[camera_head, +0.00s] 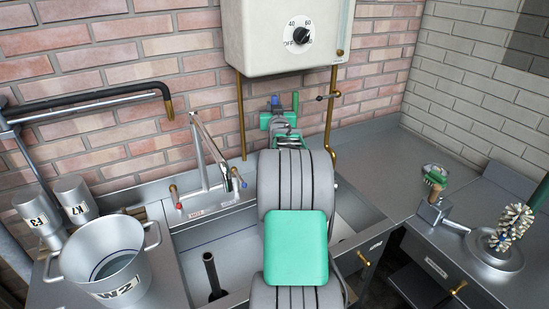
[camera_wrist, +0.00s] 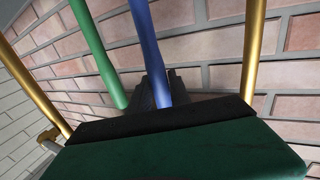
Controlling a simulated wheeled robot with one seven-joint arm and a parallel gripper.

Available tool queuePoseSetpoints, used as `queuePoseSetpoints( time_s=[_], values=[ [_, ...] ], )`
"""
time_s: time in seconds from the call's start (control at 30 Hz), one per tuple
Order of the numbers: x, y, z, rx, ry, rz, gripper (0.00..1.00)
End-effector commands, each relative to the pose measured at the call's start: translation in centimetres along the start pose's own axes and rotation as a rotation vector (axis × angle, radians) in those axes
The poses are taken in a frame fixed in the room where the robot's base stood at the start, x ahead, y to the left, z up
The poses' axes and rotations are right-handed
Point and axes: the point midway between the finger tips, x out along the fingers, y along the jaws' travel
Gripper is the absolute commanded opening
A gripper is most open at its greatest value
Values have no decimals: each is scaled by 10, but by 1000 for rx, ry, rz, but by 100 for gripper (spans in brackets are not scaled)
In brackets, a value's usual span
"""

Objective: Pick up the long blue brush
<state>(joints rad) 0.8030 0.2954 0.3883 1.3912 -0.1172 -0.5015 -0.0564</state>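The long blue brush shows in the wrist view as a blue handle (camera_wrist: 160,50) that runs down to a dark, ribbed block and the black edge of my gripper (camera_wrist: 168,122). Its lower end is hidden there. In the head view only a short blue tip (camera_head: 294,101) shows above my gripper (camera_head: 284,128), at the brick wall behind the sink. My gripper is close to the blue handle, but I cannot tell if it touches it. A green handle (camera_wrist: 97,52) stands left of the blue one in the wrist view.
Brass pipes (camera_head: 333,115) run down the wall beside my gripper, under a white heater (camera_head: 288,32). A tap (camera_head: 205,150) and a metal pot (camera_head: 105,262) are to the left. A stand with bristled brushes (camera_head: 497,256) is on the right counter.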

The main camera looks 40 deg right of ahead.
Motion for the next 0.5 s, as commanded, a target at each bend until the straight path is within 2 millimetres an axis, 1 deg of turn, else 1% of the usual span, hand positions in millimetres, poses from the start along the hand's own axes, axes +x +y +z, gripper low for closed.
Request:
queuePoseSetpoints(
  time_s=[0.03,0.27,0.5],
  values=[
    [0,0,0,0,0,0,19],
    [0,0,0,0,0,0,0],
    [0,0,0,0,0,0,0]
  ],
)
